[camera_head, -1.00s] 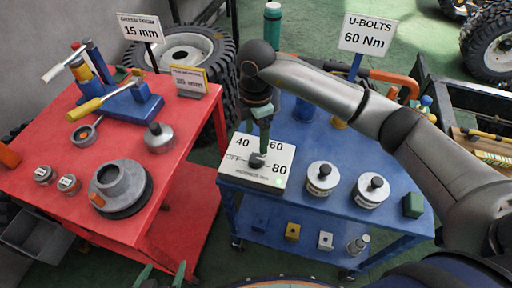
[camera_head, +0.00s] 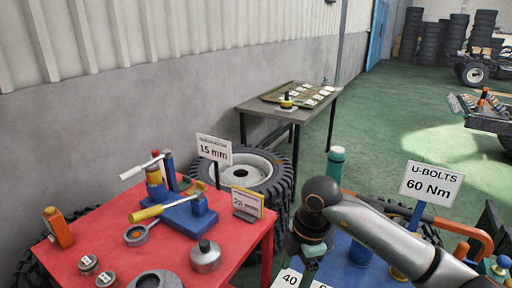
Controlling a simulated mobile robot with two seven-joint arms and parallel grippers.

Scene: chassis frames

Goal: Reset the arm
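My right arm comes in from the right over the blue cart (camera_head: 345,272), its grey links bent at a dark round joint. My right gripper (camera_head: 309,268) points down in front of the white dial plate (camera_head: 288,280), of which the "40" mark shows. The gripper's fingertips and the dial's knob are cut off or hidden at the lower edge, so I cannot tell whether it is open or shut. My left arm and gripper are out of view.
The red cart (camera_head: 95,225) at left carries a blue vise-like fixture (camera_head: 190,217), a steel weight (camera_head: 205,257) and an orange block (camera_head: 58,228). A "60 Nm" sign (camera_head: 431,184) and a green bottle (camera_head: 336,163) rise behind my arm. A grey table (camera_head: 262,108) stands farther back.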

